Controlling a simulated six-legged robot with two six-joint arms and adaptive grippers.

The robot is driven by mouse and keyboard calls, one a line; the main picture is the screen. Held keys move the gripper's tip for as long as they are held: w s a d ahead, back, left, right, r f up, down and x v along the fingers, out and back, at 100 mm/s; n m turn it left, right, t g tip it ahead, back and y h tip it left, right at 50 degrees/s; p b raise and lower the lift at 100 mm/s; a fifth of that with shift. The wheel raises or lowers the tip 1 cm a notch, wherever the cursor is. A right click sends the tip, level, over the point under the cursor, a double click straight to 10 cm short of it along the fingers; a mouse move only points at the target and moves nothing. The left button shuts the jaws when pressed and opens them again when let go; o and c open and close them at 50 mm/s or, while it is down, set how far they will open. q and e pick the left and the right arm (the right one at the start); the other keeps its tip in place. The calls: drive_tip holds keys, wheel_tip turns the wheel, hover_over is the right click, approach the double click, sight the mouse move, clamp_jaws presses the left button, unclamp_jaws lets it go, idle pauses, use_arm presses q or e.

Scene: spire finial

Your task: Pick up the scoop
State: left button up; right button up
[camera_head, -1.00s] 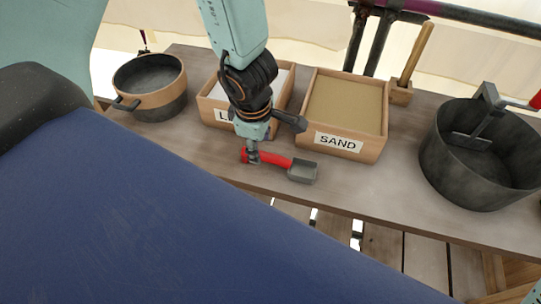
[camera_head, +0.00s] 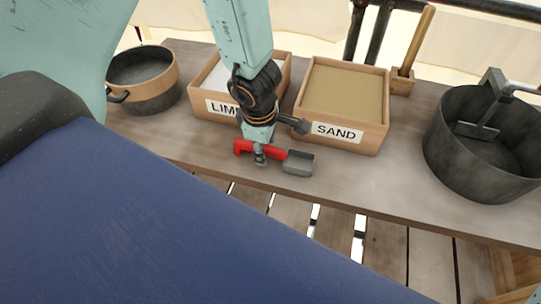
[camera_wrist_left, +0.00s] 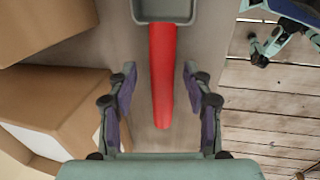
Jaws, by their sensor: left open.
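The scoop has a red handle (camera_head: 243,147) and a grey metal pan (camera_head: 298,163), and it lies on the wooden bench in front of the boxes. My left gripper (camera_head: 260,158) is over the red handle in the head view. In the left wrist view, my left gripper (camera_wrist_left: 155,100) is open, with one finger on each side of the red handle (camera_wrist_left: 162,75) and gaps between. The grey pan (camera_wrist_left: 165,10) is at the top edge there. Contact with the bench cannot be told. My right gripper is not clearly in view.
A box labelled LIME (camera_head: 215,106) and a box labelled SAND (camera_head: 345,134) stand behind the scoop. A round pot (camera_head: 160,98) is at left, a dark bucket (camera_head: 470,180) at right. The bench's front edge (camera_head: 330,201) is close to the scoop.

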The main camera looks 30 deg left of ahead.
use_arm(q)
drive_tip(key=shift+s+a+r, duration=0.1)
drive_tip(key=shift+s+r, duration=0.1)
drive_tip(key=shift+s, duration=0.05)
drive_tip(key=shift+c, duration=0.7)
drive_tip(key=shift+w+f, duration=0.1)
drive_tip(key=shift+w, duration=0.1)
drive_tip(key=c, duration=0.5)
drive_tip(key=shift+s, duration=0.2)
clamp_jaws()
drive_tip(key=shift+w, duration=0.1)
